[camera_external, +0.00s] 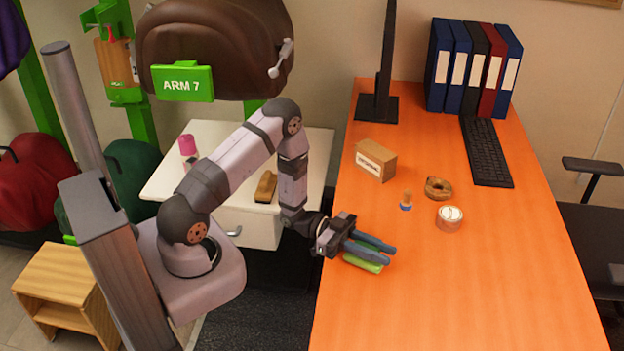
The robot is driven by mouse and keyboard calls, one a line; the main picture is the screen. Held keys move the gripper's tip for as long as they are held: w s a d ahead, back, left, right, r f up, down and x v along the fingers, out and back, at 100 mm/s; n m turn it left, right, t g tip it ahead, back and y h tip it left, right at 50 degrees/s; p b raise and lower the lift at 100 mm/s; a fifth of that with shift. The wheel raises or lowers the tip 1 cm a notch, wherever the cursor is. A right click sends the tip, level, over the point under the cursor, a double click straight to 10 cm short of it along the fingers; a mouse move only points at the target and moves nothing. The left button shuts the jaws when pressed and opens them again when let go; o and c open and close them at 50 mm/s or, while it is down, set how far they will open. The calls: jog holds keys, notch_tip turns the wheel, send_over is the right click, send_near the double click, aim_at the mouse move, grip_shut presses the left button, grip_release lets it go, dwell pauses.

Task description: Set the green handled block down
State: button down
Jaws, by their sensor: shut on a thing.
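The green handled block (364,264) is at the left side of the orange desk, under and between the fingers of my gripper (374,246). Only a bright green strip of it shows along the near finger; the fingers hide the rest, including any handle. My gripper is shut on it, with the blue-grey fingers pointing right. I cannot tell whether the block touches the desk top or hangs just above it.
A keyboard (486,152), monitor stand (377,107) and several binders (473,66) are farther back. The near desk is clear.

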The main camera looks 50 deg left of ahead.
jog(key=shift+f, duration=0.4)
jog(key=shift+f, duration=0.15)
jog(key=c, duration=1.6)
grip_release()
jog(key=shift+o, duration=0.2)
jog(key=shift+r, duration=0.25)
jog(key=shift+s+a+f, duration=0.1)
jog(key=shift+a+f, duration=0.05)
jog(key=shift+a, duration=0.15)
jog(key=b+v, duration=0.2)
jog(key=v, duration=0.9)
jog(key=shift+a, duration=0.2)
